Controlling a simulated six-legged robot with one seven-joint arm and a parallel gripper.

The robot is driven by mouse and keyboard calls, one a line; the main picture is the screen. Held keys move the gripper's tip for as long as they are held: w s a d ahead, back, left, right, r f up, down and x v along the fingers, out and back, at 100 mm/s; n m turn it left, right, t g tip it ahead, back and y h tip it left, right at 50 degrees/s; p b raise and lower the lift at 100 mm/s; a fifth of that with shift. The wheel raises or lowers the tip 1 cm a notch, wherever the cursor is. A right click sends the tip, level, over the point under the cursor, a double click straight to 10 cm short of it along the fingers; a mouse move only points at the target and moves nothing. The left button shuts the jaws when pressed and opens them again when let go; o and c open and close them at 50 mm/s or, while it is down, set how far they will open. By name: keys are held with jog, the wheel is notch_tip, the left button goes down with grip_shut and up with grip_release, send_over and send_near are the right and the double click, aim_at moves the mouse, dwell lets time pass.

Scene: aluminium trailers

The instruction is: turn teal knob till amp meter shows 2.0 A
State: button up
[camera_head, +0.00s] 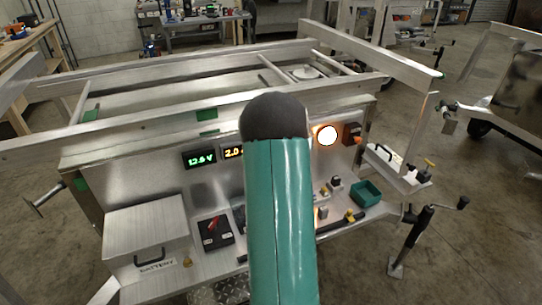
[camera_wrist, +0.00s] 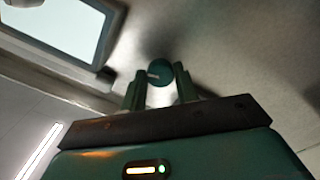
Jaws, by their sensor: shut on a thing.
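My gripper (camera_wrist: 159,88) is shut on the knob, one finger on each side. In the head view my teal arm hides the knob and the gripper. The amp meter (camera_head: 231,152) on the panel shows yellow digits reading "2.0". Its right part is hidden behind my arm, so any further digit or unit cannot be seen.
Left of the amp meter a green voltmeter (camera_head: 200,159) reads about 12.6 V. A lit round lamp (camera_head: 327,136) is right of my arm. Below are a battery box (camera_head: 147,236), a black switch unit (camera_head: 215,232) and a green tray (camera_head: 366,193).

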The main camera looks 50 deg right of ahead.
dwell(0.3)
jog(key=o, duration=1)
jog(key=shift+c, duration=0.2)
jog(key=shift+s, duration=0.1)
jog(key=v, duration=1.3)
jog(key=shift+s+a, duration=0.2)
jog(key=shift+s, duration=0.1)
